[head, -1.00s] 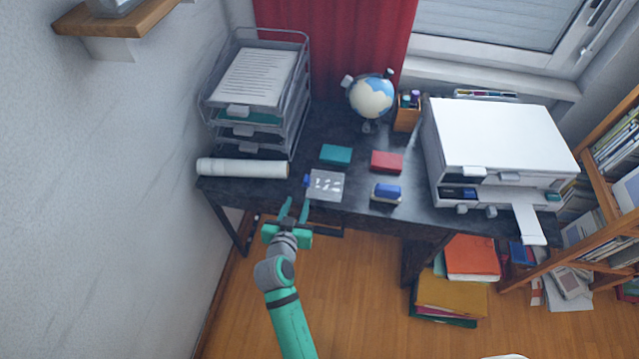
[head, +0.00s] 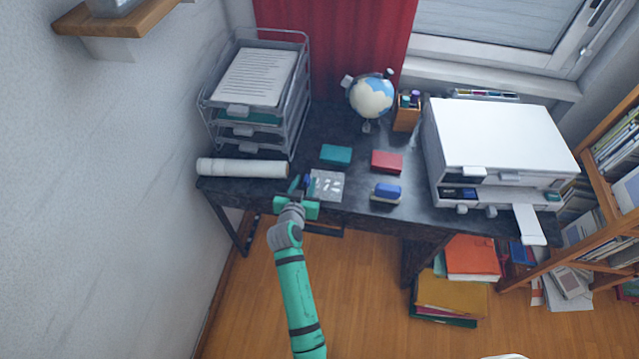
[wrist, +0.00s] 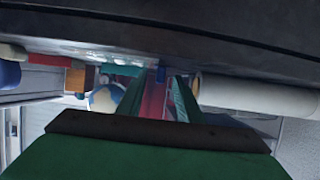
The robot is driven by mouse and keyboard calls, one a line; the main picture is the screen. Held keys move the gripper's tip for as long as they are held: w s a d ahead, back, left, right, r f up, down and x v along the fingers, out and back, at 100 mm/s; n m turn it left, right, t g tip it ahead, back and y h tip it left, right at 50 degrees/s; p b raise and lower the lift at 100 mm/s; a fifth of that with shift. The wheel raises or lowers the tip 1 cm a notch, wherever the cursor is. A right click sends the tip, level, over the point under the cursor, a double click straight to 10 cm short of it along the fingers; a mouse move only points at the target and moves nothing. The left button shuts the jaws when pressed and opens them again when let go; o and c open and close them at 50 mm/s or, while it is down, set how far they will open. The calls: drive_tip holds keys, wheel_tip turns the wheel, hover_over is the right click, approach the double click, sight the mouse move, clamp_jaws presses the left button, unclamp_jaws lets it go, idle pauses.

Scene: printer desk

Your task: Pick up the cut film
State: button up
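The cut film (head: 328,186) is a greyish sheet with white marks, lying flat at the front edge of the dark desk. A small blue piece (head: 307,181) is at its left edge. My gripper (head: 300,186) is at the desk's front edge, just left of the film, with its fingers around or beside the blue piece; I cannot tell which. In the wrist view, the green fingers (wrist: 158,98) stand apart with a gap between them. A pale strip there is probably the film (wrist: 95,50), seen edge-on. Contact with the film or blue piece cannot be made out.
A white roll (head: 242,168) lies close on the left, below a wire paper tray (head: 298,118). A teal box (head: 336,154), a red box (head: 387,161) and a blue-topped stamp (head: 387,192) are nearby. A globe (head: 371,98) and printer (head: 500,140) stand farther back and right.

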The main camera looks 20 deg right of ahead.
drive_tip(key=shift+w+d+f, duration=0.15)
drive_tip(key=shift+w, duration=0.1)
drive_tip(key=shift+c, duration=0.6)
clamp_jaws()
drive_tip(key=shift+w, duration=0.1)
drive_tip(key=shift+d, duration=0.1)
